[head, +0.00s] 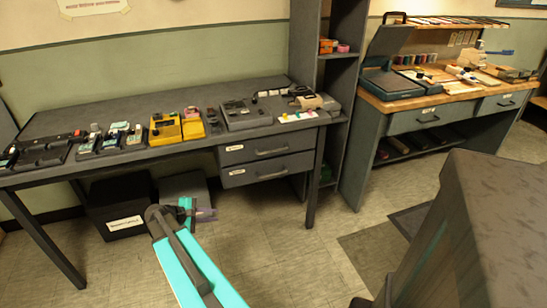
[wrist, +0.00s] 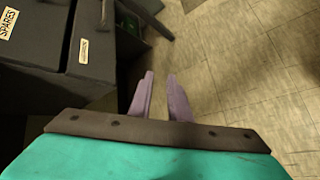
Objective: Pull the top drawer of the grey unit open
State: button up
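The grey drawer unit (head: 221,166) hangs under the right end of the long desk. Its top drawer (head: 290,144) has a bar handle (head: 272,151) and a small label, and looks shut. The lower drawer (head: 285,167) also looks shut. My gripper (head: 207,214) is low, in front and to the left of the unit, apart from both drawers. In the wrist view its two purple fingers (wrist: 162,95) are spread with nothing between them. Dark drawer fronts with a "SPARES" label (wrist: 8,22) and a smaller label (wrist: 83,50) show at upper left there.
A black labelled bin (head: 118,205) and a grey box (head: 181,186) stand under the desk behind my gripper. A desk leg (head: 315,185) stands right of the drawers. Devices, including a yellow one (head: 165,131), cover the desktop. The floor (head: 275,255) in front is clear.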

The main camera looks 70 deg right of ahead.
jog(key=s+d+r+g+h+b, duration=0.2)
jog(key=s+d+r, duration=0.2)
jog(key=d+r, duration=0.75)
jog(key=m+g+h+b, duration=0.1)
jog(key=g+h, duration=0.1)
send_near(271, 151)
jog(key=a, duration=0.2)
jog(key=shift+w+r, duration=0.4)
jog(key=shift+w, duration=0.15)
jog(key=shift+s, duration=0.1)
jog(key=x, duration=1.3)
jog(key=shift+d+f, duration=0.3)
